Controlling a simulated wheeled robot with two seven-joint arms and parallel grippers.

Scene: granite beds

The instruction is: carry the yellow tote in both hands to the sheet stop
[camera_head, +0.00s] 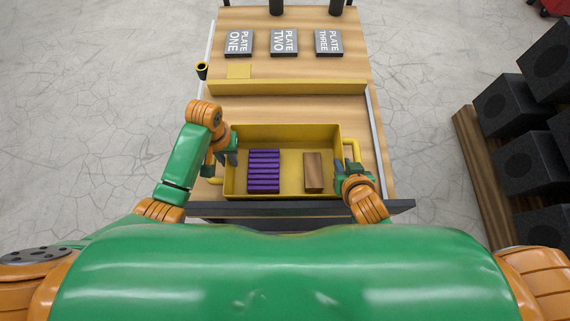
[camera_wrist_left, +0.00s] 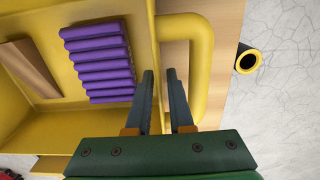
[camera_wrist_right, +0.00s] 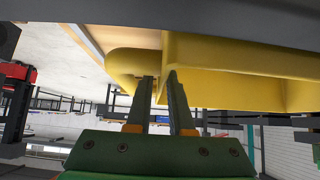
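The yellow tote (camera_head: 290,130) sits on the wooden table near its front edge. It holds a ribbed purple block (camera_head: 263,171) on the left and a wooden block (camera_head: 313,172) on the right. My left gripper (camera_head: 231,157) is open at the tote's left wall; in the left wrist view its fingers (camera_wrist_left: 160,75) are apart beside the yellow side handle (camera_wrist_left: 203,60). My right gripper (camera_head: 343,166) is at the right wall; in the right wrist view its fingers (camera_wrist_right: 161,80) are apart, at the wall beside the other handle (camera_wrist_right: 125,62). Contact is unclear.
A yellow raised bar (camera_head: 290,88) crosses the table beyond the tote. Behind it lie Plate One (camera_head: 239,43), Plate Two (camera_head: 284,42) and Plate Three (camera_head: 328,42), and a yellow square (camera_head: 239,71). Dark blocks (camera_head: 497,103) stand by a wooden rack at right.

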